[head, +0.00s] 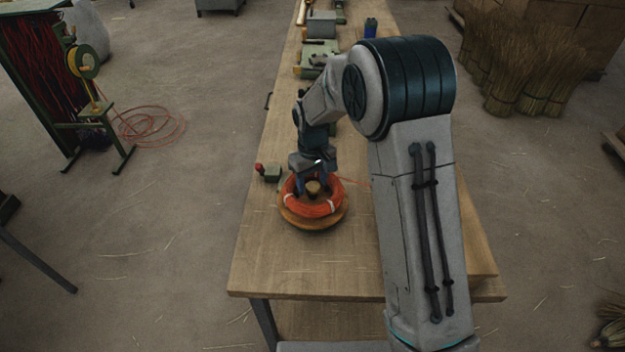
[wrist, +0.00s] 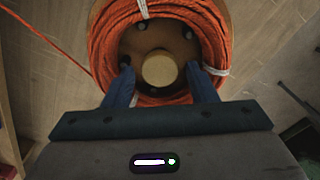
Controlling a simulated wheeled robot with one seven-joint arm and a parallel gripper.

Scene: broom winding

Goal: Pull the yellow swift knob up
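The swift is a round wooden base (head: 300,222) on the workbench, carrying an orange rope coil (head: 313,209) with white ties. The coil also fills the top of the wrist view (wrist: 108,45). A pale yellow-tan round knob (head: 313,187) stands at the centre of the coil; the wrist view shows its top (wrist: 158,69). My gripper (wrist: 160,70) is open, with one blue finger on each side of the knob and a visible gap on both sides. In the head view my gripper (head: 314,183) is directly over the coil's middle. The knob's lower part is hidden.
A small green box with a red knob (head: 266,172) sits left of the coil on the workbench (head: 265,255). Green-grey machines (head: 318,58) and a blue container (head: 371,28) stand farther back. An orange strand (wrist: 45,38) runs off from the coil. The front of the bench is clear.

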